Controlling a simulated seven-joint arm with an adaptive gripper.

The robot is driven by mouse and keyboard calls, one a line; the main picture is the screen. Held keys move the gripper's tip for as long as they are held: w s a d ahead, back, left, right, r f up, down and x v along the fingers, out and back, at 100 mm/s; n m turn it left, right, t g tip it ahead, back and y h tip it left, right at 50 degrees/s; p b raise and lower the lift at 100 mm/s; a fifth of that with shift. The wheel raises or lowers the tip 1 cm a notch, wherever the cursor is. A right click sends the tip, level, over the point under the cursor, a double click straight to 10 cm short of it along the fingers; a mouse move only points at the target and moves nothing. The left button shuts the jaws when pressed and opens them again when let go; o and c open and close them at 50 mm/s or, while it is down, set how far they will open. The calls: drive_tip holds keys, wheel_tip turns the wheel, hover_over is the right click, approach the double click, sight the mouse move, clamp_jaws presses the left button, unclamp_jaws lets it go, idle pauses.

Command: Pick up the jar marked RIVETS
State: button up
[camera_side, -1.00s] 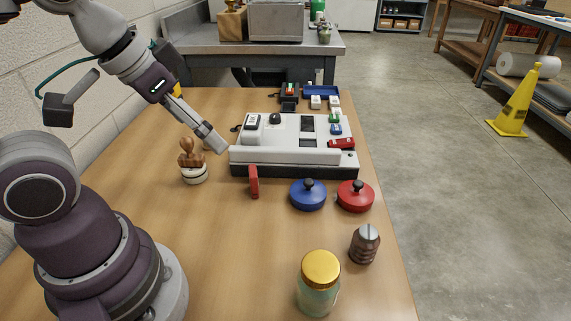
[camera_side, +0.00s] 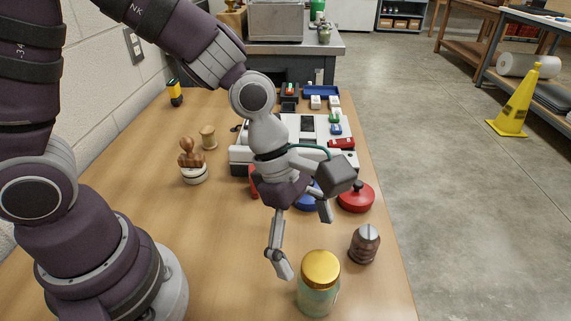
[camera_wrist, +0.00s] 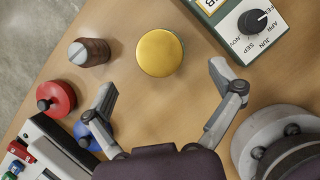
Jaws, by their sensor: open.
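A glass jar with a gold lid (camera_side: 320,270) stands upright on the table near its front right. No RIVETS marking is readable on it in the side view. In the wrist view its lid (camera_wrist: 160,53) is seen from above, a little beyond my fingertips and roughly between their lines. My gripper (camera_side: 305,243) points downward with its fingers spread and empty, behind and above the jar in the side view. In the wrist view the gripper (camera_wrist: 164,84) is also wide open, with one finger on each side and nothing between the tips.
A dark ribbed object with a grey top (camera_side: 364,244) stands close right of the jar. A red round-lidded thing (camera_side: 355,198) and a blue one (camera_side: 308,202) sit behind. A dial device (camera_wrist: 255,22) shows in the wrist view. Bare table lies left of the jar.

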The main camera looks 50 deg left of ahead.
sight(318, 281)
drive_tip(key=x, duration=0.7)
drive_tip(key=shift+s+a+f, duration=0.1)
drive_tip(key=shift+a+f, duration=0.1)
drive_tip(key=shift+f, duration=0.05)
